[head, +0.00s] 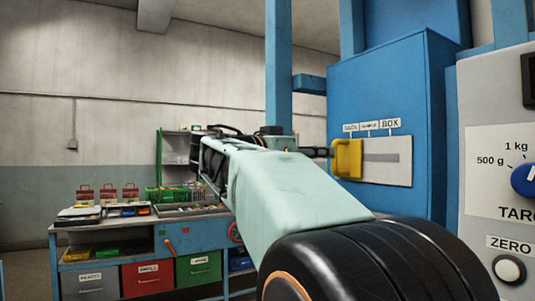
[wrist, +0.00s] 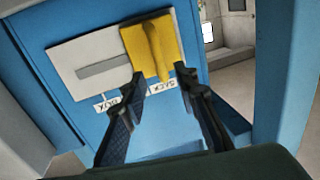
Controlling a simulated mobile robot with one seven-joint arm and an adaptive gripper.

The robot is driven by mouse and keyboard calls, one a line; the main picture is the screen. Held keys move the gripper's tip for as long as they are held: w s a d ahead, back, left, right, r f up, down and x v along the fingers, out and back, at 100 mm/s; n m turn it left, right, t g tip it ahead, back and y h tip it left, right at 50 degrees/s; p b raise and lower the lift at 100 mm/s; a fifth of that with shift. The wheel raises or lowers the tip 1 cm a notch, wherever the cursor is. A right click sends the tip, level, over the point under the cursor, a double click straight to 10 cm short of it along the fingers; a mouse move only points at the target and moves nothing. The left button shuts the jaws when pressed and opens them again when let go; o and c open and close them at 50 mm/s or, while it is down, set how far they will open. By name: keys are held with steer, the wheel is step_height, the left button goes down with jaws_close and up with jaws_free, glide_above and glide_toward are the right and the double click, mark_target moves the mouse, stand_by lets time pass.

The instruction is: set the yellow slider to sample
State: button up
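The yellow slider (head: 347,158) sits at the left end of the slot in a pale plate (head: 398,173) on the blue cabinet, below the label that appears to read SACK. The SAMPLE label (head: 369,125) is in the middle and the BOX label (head: 391,123) at the right. In the wrist view the scene is upside down; the yellow slider (wrist: 152,45) is at the plate's right end. My gripper (wrist: 163,77) is open, its fingertips on either side of the slider handle's near end, with no clear contact. In the head view my gripper (head: 323,152) is just left of the slider.
A grey-white panel with a blue dial (head: 524,180) and a white ZERO button (head: 509,269) stands at the right. A workbench (head: 135,243) with coloured drawers and boxes is at the left back. The slot (head: 382,157) right of the slider is clear.

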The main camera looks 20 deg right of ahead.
mark_target(334, 167)
steer(key=p+x, duration=0.1)
steer(key=x, duration=0.6)
steer(key=shift+f, duration=0.1)
jaws_close()
